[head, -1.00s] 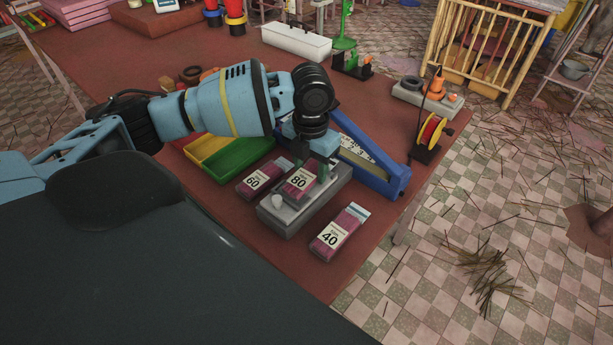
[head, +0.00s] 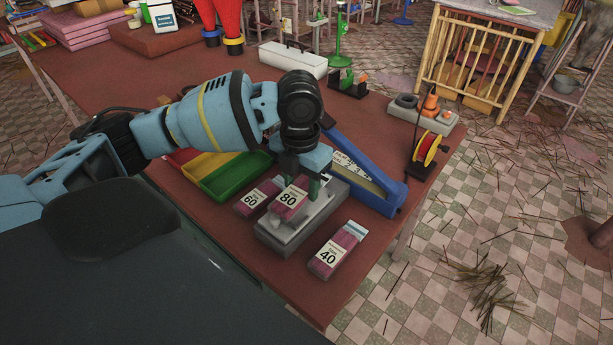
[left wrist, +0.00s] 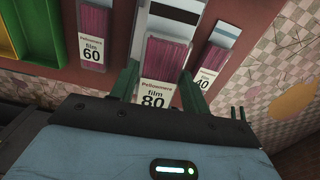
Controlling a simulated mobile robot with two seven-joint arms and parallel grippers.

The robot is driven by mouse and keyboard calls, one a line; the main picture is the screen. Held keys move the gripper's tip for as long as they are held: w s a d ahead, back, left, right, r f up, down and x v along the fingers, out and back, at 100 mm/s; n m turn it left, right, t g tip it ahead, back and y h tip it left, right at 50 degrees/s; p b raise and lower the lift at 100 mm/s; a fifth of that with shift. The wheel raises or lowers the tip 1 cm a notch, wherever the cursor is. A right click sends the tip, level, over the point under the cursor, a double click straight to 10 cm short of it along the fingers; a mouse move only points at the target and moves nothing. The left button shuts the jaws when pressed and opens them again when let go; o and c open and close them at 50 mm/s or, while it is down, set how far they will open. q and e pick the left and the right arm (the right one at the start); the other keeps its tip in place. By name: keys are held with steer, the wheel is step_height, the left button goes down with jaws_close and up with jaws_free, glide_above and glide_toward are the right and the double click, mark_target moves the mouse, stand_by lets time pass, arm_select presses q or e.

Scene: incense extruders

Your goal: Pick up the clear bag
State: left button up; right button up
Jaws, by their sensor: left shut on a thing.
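A clear film bag of purple sticks labelled 80 (head: 289,198) is over the grey block-like device (head: 283,240). It also shows in the left wrist view (left wrist: 166,58). My left gripper (head: 301,188) points down with its green fingers on either side of this bag, shut on it. Its fingers also show in the left wrist view (left wrist: 160,90). I cannot tell whether the bag is clear of the device. Similar bags labelled 60 (head: 254,197) and 40 (head: 337,250) lie on the table at either side. My right gripper is not in view.
A blue tray-like holder (head: 380,196) stands just behind the device. Green and yellow bins (head: 238,178) are to the left. A red-and-yellow spool (head: 427,150) and a white box (head: 293,60) are farther back. The table's right edge is close to the 40 bag.

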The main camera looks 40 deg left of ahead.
arm_select(q)
steer(key=s+d+r, duration=0.1)
steer(key=s+d, duration=0.1)
steer(key=s, duration=1)
steer(key=shift+s+d+p, duration=0.25)
steer(key=shift+p, duration=0.05)
steer(key=shift+r, duration=0.1)
steer(key=w+d+m, duration=0.2)
steer(key=m, duration=1.6)
steer(key=w+d+f+m, duration=0.1)
steer(key=w+d+m, duration=0.1)
steer(key=m, duration=1.5)
steer(key=shift+w+d+m, duration=0.3)
steer(key=shift+d+m, duration=0.1)
steer(key=shift+d, duration=0.2)
